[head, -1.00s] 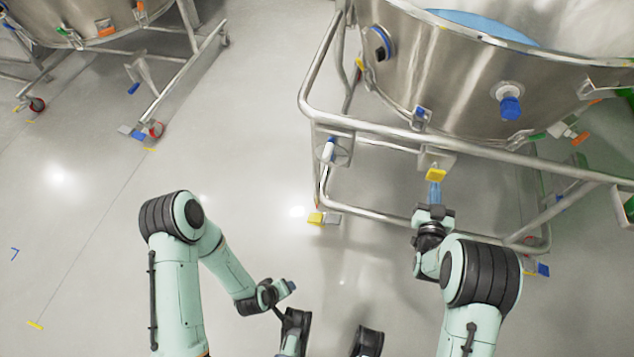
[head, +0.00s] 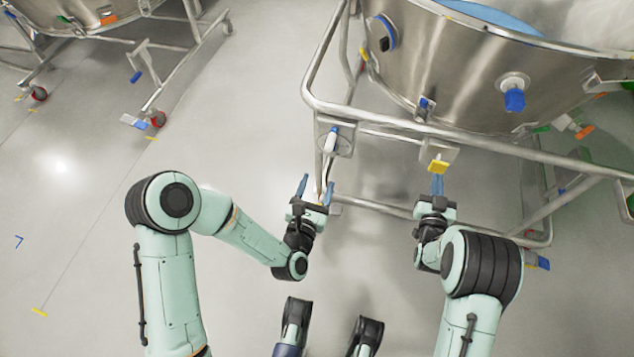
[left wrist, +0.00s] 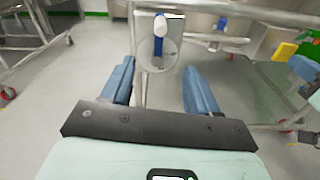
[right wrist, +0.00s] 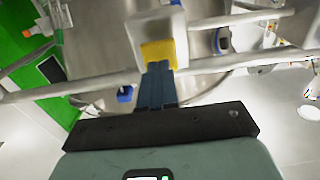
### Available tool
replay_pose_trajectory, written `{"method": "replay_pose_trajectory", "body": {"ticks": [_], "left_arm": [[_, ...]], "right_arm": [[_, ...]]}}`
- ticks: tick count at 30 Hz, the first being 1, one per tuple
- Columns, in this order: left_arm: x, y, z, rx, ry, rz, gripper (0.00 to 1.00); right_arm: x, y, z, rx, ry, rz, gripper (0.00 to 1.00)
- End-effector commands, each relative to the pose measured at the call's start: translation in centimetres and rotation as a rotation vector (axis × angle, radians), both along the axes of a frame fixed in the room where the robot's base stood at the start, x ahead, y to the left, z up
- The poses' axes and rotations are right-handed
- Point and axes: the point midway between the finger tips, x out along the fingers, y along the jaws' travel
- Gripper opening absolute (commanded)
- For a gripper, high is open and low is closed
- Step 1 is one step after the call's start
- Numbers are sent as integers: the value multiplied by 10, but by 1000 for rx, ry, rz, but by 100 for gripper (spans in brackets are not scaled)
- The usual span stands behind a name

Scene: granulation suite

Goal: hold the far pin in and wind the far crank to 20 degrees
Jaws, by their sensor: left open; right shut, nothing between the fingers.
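The crank (head: 331,143) is a round plate with a white and blue handle on the near left of the vessel's frame. In the left wrist view the crank handle (left wrist: 160,27) is upright, ahead of the fingers. My left gripper (head: 315,187) is open and empty, just short of the crank. The yellow pin (head: 438,167) sits on a bracket on the frame's front rail. My right gripper (head: 437,180) is shut on nothing, its fingertips at the pin. In the right wrist view the fingertips overlap the yellow pin (right wrist: 158,50); I cannot tell how far in it is.
The steel vessel (head: 470,85) stands in its tubular frame (head: 375,125) above both grippers. Blue-capped fittings (head: 514,98) stick out of its wall. Another wheeled frame (head: 170,85) stands at the upper left. The floor (head: 240,130) between them is clear.

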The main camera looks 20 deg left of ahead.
Motion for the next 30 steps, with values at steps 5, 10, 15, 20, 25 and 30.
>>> {"method": "replay_pose_trajectory", "body": {"ticks": [5, 10, 15, 20, 25, 30], "left_arm": [[3, -1, 15, -103, -49, 15, 60], [14, -1, 16, -113, -54, 16, 60], [34, -1, 16, -111, -53, 16, 60], [53, -1, 16, -109, -52, 16, 60], [73, -1, 16, -110, -51, 15, 60], [94, -1, 16, -110, -51, 15, 60]], "right_arm": [[0, 0, 0, 0, 0, 0, 0], [0, 0, 0, 0, 0, 0, 0], [0, 0, 0, 0, 0, 0, 0], [0, 0, 0, 0, 0, 0, 0], [0, 0, 0, 0, 0, 0, 0], [0, 0, 0, 0, 0, 0, 0]]}}
